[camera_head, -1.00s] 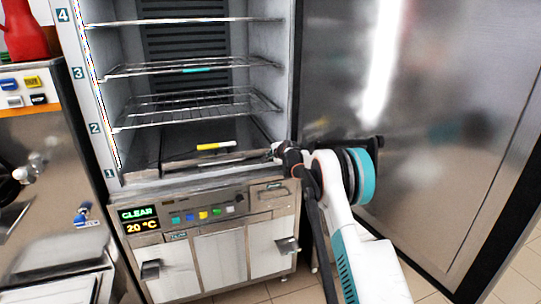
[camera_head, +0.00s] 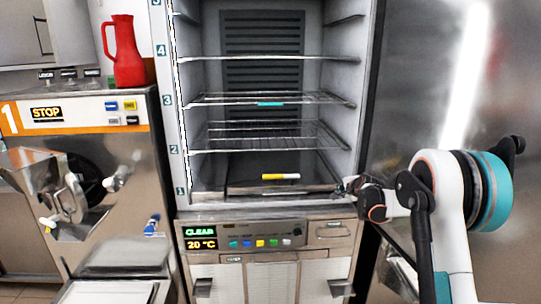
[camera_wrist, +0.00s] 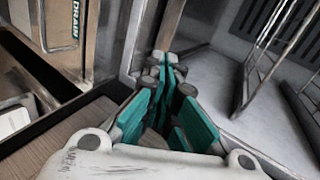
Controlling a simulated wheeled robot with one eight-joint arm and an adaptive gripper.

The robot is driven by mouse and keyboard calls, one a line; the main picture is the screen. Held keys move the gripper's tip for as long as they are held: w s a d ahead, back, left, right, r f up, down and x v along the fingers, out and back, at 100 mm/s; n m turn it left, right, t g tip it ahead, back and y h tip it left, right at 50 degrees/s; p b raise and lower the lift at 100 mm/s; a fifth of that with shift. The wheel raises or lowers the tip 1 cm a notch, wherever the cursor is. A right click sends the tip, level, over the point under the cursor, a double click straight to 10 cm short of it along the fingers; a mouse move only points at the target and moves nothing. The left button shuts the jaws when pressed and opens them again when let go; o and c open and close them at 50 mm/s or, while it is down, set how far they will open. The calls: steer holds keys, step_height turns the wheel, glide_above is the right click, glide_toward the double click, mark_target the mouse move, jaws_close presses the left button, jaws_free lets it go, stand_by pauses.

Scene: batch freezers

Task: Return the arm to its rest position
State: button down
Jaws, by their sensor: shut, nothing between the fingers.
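My gripper (camera_head: 342,188) is at the front right corner of the open freezer cabinet (camera_head: 184,110), level with its lowest shelf. It is small and partly dark in the head view. In the wrist view my gripper (camera_wrist: 165,62) shows its teal-padded fingers drawn together at the tips, with nothing between them. My white arm with a teal joint band reaches in from the lower right of the head view. Whether the fingers touch the cabinet edge cannot be told.
Wire shelves (camera_head: 265,99) stand inside the cabinet; a yellow-and-white bar (camera_head: 281,176) lies at the lowest level. The open metal door (camera_head: 415,70) stands right, behind my arm. A machine (camera_head: 130,150) with a red jug (camera_head: 123,52) on top stands left.

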steer(key=s+a+r+n+g, duration=0.1)
steer(key=s+a+r+n, duration=0.3)
steer(key=s, duration=0.5)
steer(key=s+a+r+n+g, duration=0.15)
steer(key=s+a+r, duration=0.25)
steer(key=s+r, duration=0.4)
steer(key=s+a+r+n, duration=0.4)
steer(key=s, duration=0.6)
steer(key=s+a+f+n, duration=0.1)
steer(key=s+f+n, duration=0.1)
steer(key=s, duration=0.8)
steer(key=s+a+f+n+g, duration=0.1)
steer(key=s+f+n, duration=0.2)
steer(key=s, duration=0.7)
steer(key=s+a+f+n+g, duration=0.1)
steer(key=s+a+f+n, duration=0.1)
steer(key=s, duration=0.9)
steer(key=shift+f+n, duration=0.25)
steer(key=shift+n, duration=0.1)
steer(key=shift+a, duration=0.1)
